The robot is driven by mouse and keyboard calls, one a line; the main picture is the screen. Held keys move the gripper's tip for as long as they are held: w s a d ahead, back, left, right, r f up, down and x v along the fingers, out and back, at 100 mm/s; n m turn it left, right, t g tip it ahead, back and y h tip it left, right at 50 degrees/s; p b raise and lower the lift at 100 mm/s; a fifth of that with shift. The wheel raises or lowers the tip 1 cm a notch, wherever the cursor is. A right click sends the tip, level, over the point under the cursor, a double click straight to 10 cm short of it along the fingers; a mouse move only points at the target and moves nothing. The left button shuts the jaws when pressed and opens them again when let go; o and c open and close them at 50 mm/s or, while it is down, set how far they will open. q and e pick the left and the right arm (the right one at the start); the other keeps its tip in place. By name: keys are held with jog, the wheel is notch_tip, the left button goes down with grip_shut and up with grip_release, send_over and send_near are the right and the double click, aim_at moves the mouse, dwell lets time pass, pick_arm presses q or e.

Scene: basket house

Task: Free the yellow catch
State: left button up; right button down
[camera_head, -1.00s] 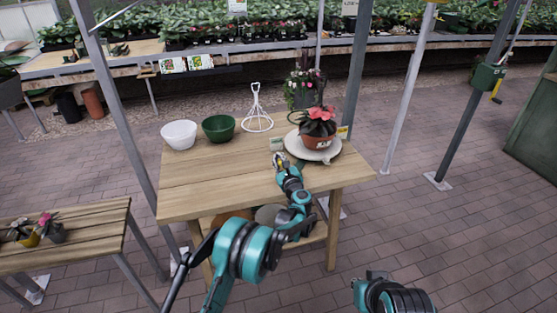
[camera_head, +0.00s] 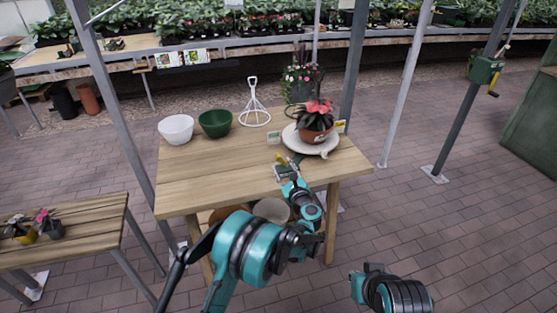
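A white bowl (camera_head: 176,129), a green bowl (camera_head: 215,123) and a white wire stand (camera_head: 254,107) occupy the back left of the wooden table (camera_head: 205,172). A green box with a yellow handle (camera_head: 493,94) is on a right post.

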pick_arm(q)
jog(key=v, duration=0.2)
jog(key=shift+s+d, duration=0.1)
jog(key=shift+s, duration=0.25)
notch_tip(320, 180, up, 15)
jog(key=s+m+t+h, duration=0.1)
jog(key=m+t+h, duration=0.3)
jog(key=m, duration=0.7)
jog(key=s+a+r+m+g+h, duration=0.25)
jog(key=s+r+m+h, duration=0.4)
jog(key=m, duration=0.65)
jog(key=s+a+f+m+g+y, duration=0.1)
jog(key=s+a+f+m+g, duration=0.2)
jog(key=s, duration=0.8)
jog(key=s+a+f+m+g+y, duration=0.2)
jog(key=s+a+f+m+g, duration=0.2)
jog(key=s+a+f+m, duration=0.4)
jog(key=s+a+f+m+g+y, duration=0.1)
jog(key=s+a+f+m+g, duration=0.3)
jog(key=s, duration=1)
notch_tip(320, 180, down, 3)
jog(key=a+m, duration=0.1)
jog(key=m, duration=0.4)
jog(key=shift+a+m, duration=0.3)
jog(key=shift+m, duration=0.1)
